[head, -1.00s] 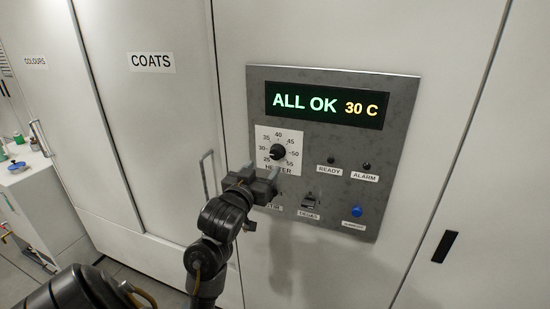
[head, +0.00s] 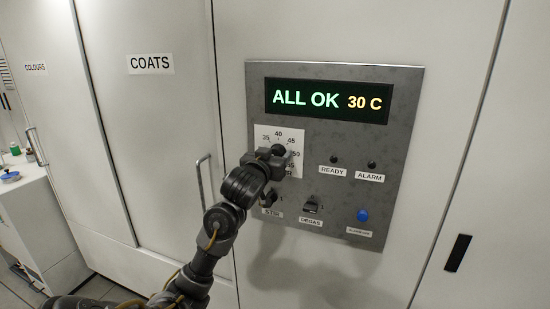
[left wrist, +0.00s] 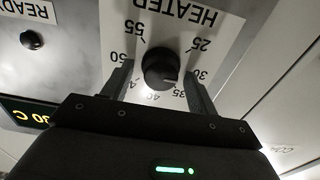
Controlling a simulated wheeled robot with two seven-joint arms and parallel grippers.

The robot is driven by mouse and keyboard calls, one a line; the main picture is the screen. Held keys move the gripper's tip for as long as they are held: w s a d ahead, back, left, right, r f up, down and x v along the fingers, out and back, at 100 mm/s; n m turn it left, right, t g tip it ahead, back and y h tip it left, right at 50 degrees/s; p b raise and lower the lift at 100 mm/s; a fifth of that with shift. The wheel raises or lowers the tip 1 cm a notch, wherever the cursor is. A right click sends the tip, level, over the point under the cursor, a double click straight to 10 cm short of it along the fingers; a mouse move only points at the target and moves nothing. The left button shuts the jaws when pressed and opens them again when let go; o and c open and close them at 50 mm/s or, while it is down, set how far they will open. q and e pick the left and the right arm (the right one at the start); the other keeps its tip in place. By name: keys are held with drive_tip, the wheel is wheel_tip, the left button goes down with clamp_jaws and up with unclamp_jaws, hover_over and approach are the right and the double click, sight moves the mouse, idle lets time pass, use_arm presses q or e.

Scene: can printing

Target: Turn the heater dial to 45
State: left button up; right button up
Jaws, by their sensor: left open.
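The heater dial is a round black knob on a white scale plate; it shows in the left wrist view (left wrist: 160,68), where the picture is turned over. A pale mark on its face points toward the 30 to 35 side. The heater scale plate (head: 264,136) shows in the head view, partly hidden by my gripper. My left gripper (head: 279,158) is open, its fingers on either side of the dial in the left wrist view (left wrist: 160,85). I cannot tell whether they touch it. The display (head: 327,101) reads "ALL OK 30 C". My right gripper is not in view.
Below the dial are a STIR switch (head: 269,198) and a DEGAS switch (head: 312,205), close to my left arm. A blue button (head: 362,215) is at lower right. A cabinet handle (head: 203,181) stands out left of the panel.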

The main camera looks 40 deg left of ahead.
use_arm(q)
drive_tip(key=c, duration=0.9)
drive_tip(key=shift+d, duration=0.1)
drive_tip(key=shift+c, duration=0.5)
drive_tip(key=shift+w+f+m+b, duration=0.15)
drive_tip(key=shift+m+b, duration=0.8)
drive_tip(key=shift+m, duration=3.5)
drive_tip(key=shift+s+f+m+b, duration=0.15)
drive_tip(key=shift+m+b, duration=0.75)
drive_tip(key=shift+m, duration=3.5)
drive_tip(key=shift+w+f+m+b, duration=0.15)
drive_tip(key=shift+m+b, duration=0.8)
drive_tip(key=shift+m, duration=3.5)
